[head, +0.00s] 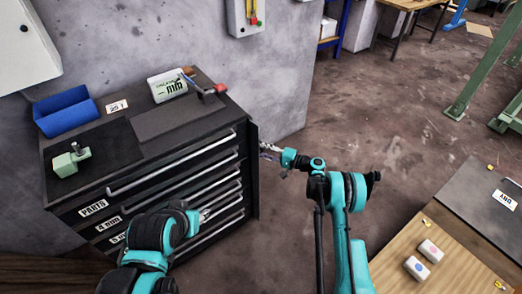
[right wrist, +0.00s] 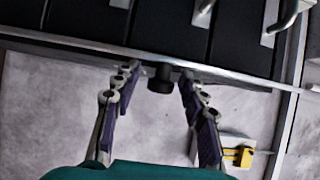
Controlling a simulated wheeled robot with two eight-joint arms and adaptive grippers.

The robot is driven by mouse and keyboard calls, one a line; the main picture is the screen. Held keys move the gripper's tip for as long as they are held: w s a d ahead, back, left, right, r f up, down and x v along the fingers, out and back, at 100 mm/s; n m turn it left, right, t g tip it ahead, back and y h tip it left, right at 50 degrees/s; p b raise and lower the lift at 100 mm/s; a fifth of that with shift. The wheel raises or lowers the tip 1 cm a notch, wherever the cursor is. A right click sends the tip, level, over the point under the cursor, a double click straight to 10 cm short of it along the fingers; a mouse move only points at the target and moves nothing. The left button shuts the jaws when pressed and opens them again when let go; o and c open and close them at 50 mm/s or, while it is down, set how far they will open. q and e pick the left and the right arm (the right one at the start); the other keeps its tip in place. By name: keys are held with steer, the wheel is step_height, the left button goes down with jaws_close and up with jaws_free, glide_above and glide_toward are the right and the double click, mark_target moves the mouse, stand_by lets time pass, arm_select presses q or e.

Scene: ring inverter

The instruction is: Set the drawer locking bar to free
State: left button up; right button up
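The drawer locking bar (head: 253,170) is a dark upright strip at the right front edge of the dark drawer cabinet (head: 75,205). In the right wrist view the bar (right wrist: 105,58) runs across the picture with a black knob (right wrist: 160,80) on its edge. My right gripper (head: 266,152) is beside the bar. In the right wrist view its fingers (right wrist: 158,82) are spread on both sides of the knob, with gaps on each side. My left gripper (head: 205,214) is in front of the lower drawers; its fingers are too small to read.
A blue bin (head: 66,111), a green block-like part (head: 69,160) and a labelled box (head: 167,86) are on the cabinet top. Several drawer handles (head: 170,162) stick out in front. A wooden table (head: 400,262) stands at the lower right. The floor right of the cabinet is open.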

steer(key=shift+d, duration=0.1)
steer(key=v, duration=1.2)
